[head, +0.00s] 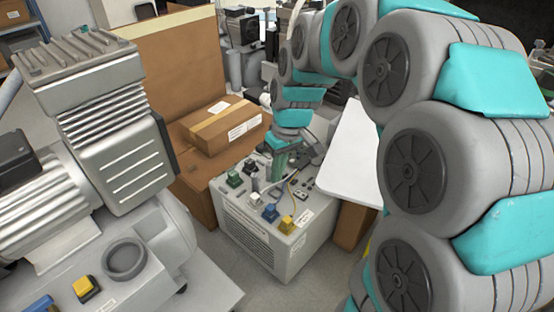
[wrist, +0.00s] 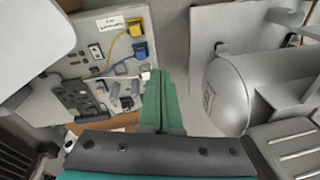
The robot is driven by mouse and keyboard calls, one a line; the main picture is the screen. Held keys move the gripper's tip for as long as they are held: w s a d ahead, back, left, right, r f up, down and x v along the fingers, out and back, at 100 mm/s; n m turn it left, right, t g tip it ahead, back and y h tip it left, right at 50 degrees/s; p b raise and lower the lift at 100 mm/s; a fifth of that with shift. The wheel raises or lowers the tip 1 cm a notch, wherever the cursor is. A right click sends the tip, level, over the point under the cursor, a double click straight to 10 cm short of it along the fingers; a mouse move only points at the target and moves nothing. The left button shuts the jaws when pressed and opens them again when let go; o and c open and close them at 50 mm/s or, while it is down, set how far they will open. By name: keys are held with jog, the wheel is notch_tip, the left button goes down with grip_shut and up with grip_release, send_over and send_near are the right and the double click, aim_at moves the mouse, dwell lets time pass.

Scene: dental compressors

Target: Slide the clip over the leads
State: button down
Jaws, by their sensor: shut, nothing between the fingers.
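My gripper (head: 278,178) is over the top of the grey compressor box (head: 290,262) in the head view. Its green fingers (wrist: 160,78) are shut together with nothing between them in the wrist view. A thin yellow lead (wrist: 115,46) curves over the panel to a yellow connector (wrist: 140,51), left of the fingertips. A blue connector (wrist: 135,27) sits beside it. Small grey and white parts (wrist: 124,90) lie just left of the fingertips. I cannot tell which of them is the clip. Whether the fingers touch the panel is unclear.
Green (head: 234,178), blue (head: 270,212) and yellow (head: 286,224) blocks stand on the box top. A large grey compressor (head: 110,170) fills the left. A cardboard box (head: 222,124) lies behind, and a white panel (head: 350,150) stands to the right. Bare floor shows in front.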

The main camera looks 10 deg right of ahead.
jog(key=w+d+f+n+t, duration=0.1)
jog(key=w+f, duration=0.2)
jog(key=w, duration=0.5)
jog(key=w+d+f, duration=0.2)
jog(key=w+f, duration=0.2)
jog(key=w, duration=0.5)
jog(key=w+d+f+n+t, duration=0.1)
jog(key=w+d+f, duration=0.1)
jog(key=w, duration=0.7)
jog(key=shift+f+n+t, duration=0.3)
jog(key=shift+f, duration=0.6)
jog(key=shift+w+f, duration=0.1)
jog(key=x, duration=1)
jog(key=shift+a+p, duration=0.15)
jog(key=shift+p, duration=0.15)
jog(key=shift+s+d+r, duration=0.2)
jog(key=shift+s+d, duration=0.4)
jog(key=shift+s, duration=0.3)
jog(key=shift+s+d, duration=0.55)
jog(key=shift+s, duration=0.25)
